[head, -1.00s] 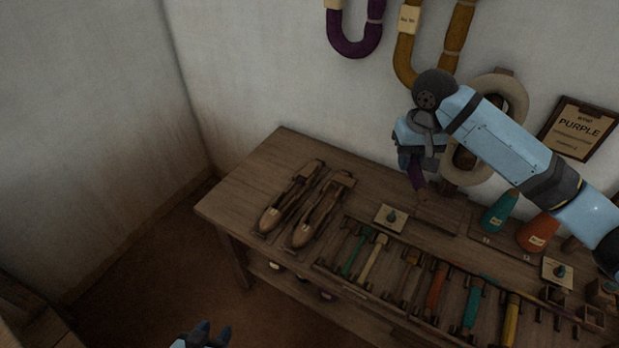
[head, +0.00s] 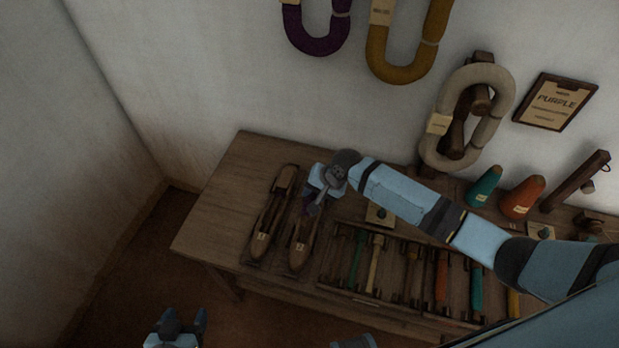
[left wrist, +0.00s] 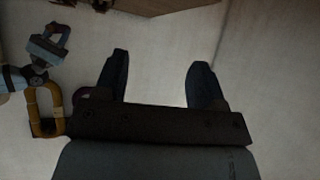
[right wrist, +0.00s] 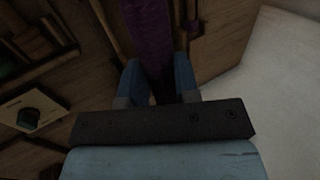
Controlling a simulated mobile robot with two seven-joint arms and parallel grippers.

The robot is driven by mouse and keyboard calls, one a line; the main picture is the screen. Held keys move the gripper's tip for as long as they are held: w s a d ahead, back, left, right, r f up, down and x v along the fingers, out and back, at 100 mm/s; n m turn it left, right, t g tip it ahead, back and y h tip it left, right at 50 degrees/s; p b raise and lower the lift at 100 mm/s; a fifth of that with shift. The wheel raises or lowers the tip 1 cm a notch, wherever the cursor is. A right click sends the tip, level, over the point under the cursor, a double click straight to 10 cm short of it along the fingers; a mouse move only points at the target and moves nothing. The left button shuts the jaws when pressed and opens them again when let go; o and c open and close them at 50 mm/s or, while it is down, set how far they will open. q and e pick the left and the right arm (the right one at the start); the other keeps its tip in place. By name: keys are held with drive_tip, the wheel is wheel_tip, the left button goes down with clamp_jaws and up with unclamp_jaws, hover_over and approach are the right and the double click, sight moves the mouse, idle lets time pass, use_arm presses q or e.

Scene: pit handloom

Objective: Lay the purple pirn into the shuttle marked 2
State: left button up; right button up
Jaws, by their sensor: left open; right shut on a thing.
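Two brown wooden shuttles lie side by side at the table's left end: a left one (head: 266,222) and a right one (head: 301,242). Each has a small pale label, too small for me to read surely. My right gripper (head: 314,206) is over the far end of the right shuttle and hides part of it. It is shut on the purple pirn (right wrist: 150,40), which extends ahead between the fingers (right wrist: 157,85). I cannot tell whether the pirn touches a shuttle. My left gripper (head: 182,322) is open and empty, away from the table; its fingers also show in the left wrist view (left wrist: 157,85).
A rack of several coloured pirns (head: 375,262) lies right of the shuttles. Green (head: 484,186) and orange (head: 521,197) cones stand behind it. Yarn hanks and a sign reading PURPLE (head: 556,101) hang on the wall. The table's left end (head: 215,215) is clear.

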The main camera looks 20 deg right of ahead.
drive_tip(key=shift+s+f+b, duration=0.1)
drive_tip(key=shift+f+b, duration=0.2)
drive_tip(key=shift+f, duration=0.05)
drive_tip(key=shift+f+b, duration=0.25)
drive_tip(key=shift+b, duration=0.05)
wheel_tip(320, 180, down, 5)
drive_tip(key=b, duration=0.5)
drive_tip(key=shift+b, duration=0.35)
drive_tip(key=shift+f, duration=1.1)
use_arm(q)
drive_tip(key=shift+n, duration=0.3)
drive_tip(key=f, duration=0.5)
drive_tip(key=shift+d, duration=0.35)
drive_tip(key=shift+s+a+f+g, duration=0.15)
drive_tip(key=shift+g, duration=0.15)
use_arm(e)
drive_tip(key=o, duration=1)
drive_tip(key=shift+a, duration=0.1)
drive_tip(key=shift+f, duration=0.15)
